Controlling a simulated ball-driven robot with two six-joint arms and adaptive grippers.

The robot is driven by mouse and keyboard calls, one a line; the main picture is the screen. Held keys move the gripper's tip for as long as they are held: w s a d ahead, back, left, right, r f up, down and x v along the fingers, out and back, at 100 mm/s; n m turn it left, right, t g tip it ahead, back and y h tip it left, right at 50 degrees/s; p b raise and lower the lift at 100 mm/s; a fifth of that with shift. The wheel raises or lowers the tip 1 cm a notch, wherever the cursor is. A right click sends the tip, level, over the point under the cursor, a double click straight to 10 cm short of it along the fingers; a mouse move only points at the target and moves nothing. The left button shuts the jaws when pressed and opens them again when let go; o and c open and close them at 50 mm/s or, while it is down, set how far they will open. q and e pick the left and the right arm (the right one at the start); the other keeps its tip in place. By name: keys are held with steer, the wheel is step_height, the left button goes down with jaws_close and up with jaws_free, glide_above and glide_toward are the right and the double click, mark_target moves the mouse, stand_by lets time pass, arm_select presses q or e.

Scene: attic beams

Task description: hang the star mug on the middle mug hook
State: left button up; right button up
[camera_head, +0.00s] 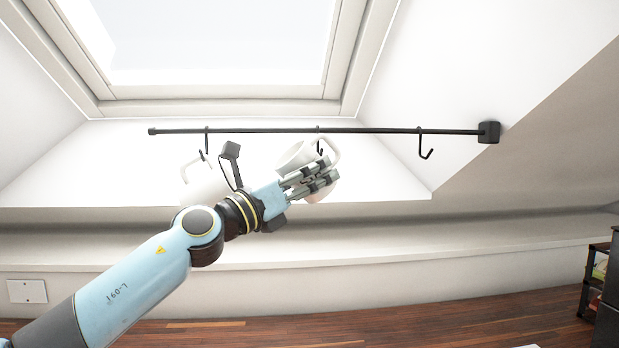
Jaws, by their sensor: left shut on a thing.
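A white mug (293,156) is in my left gripper (322,172), which is shut on it just below the middle mug hook (318,130). The mug is tilted, with its handle toward the upper right near the hook. No star shows on the visible part, and the fingers cover some of it. I cannot tell whether the handle is around the hook or only beside it. My right gripper is not in view.
The black rail (370,130) runs under the skylight. Another white mug (198,186) is at the left hook (206,135), partly behind my left wrist. The right hook (425,148) is empty, with free room around it. A dark shelf (597,280) stands far right.

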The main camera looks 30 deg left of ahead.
arm_select(q)
steer(key=shift+w+a, duration=0.2)
steer(key=shift+w+a+b, duration=0.2)
steer(key=shift+w+b, duration=0.1)
steer(key=shift+w, duration=0.05)
stand_by(0.5)
stand_by(0.4)
steer(key=shift+w+a+f+b, duration=0.15)
steer(key=shift+w+f+b, duration=0.05)
steer(key=shift+f+b, duration=0.35)
steer(key=shift+w+a+f+b, duration=0.1)
steer(key=shift+w+f+b, duration=0.1)
steer(key=shift+f+b, duration=0.35)
steer(key=shift+r, duration=0.1)
steer(key=shift+w+a+f+b, duration=0.2)
steer(key=shift+w+f+b, duration=0.15)
steer(key=shift+f+b, duration=0.35)
steer(key=shift+r, duration=0.15)
steer(key=o, duration=1.6)
steer(key=shift+c, duration=0.2)
